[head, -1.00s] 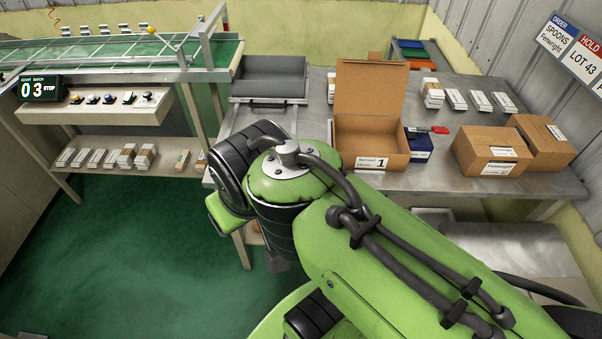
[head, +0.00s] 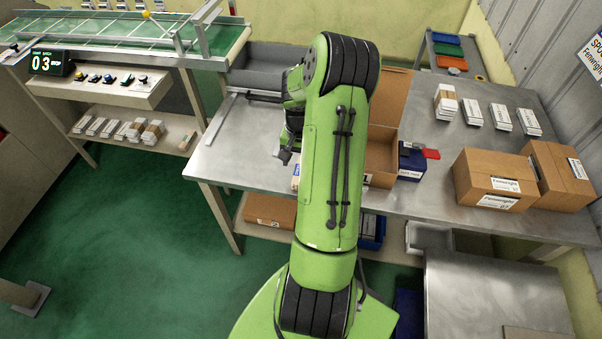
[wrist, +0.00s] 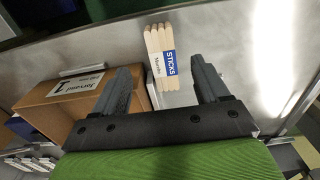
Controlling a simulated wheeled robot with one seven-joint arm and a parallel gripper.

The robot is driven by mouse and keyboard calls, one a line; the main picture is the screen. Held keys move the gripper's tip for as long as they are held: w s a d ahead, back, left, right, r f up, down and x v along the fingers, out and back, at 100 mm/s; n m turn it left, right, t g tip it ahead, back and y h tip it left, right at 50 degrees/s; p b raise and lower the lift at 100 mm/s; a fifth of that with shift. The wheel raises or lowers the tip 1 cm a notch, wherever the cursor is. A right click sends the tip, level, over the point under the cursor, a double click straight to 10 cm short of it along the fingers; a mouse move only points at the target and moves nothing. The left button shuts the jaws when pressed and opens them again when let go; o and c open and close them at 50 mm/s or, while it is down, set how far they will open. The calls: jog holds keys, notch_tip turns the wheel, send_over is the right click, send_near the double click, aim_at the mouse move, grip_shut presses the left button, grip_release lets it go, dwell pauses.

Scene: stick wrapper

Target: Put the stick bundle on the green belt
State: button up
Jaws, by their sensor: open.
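The stick bundle (wrist: 162,52) lies on the grey metal table, pale sticks in a white and blue band reading "STICKS". In the wrist view it is just beyond my gripper (wrist: 160,80), between the lines of the two fingers. The fingers are apart with nothing held. In the head view, my arm hides most of the gripper (head: 284,157) over the table's left part; a small pale piece beside the arm there may be the bundle. The green belt (head: 105,28) is at the upper left of the head view, on a metal-framed conveyor.
An open cardboard box (wrist: 62,98) stands left of my gripper in the wrist view. A grey tray (head: 262,62) sits at the table's back left. Closed cartons (head: 495,180) and several white packs (head: 500,117) are on the right. A control panel (head: 120,85) is below the belt.

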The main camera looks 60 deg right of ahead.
notch_tip(320, 180, down, 2)
jog(key=shift+f, duration=0.15)
notch_tip(320, 180, down, 6)
jog(key=shift+b, duration=0.65)
jog(key=shift+a, duration=0.1)
jog(key=shift+c, duration=0.4)
jog(key=c, duration=1.1)
notch_tip(320, 180, up, 10)
jog(key=p, duration=0.2)
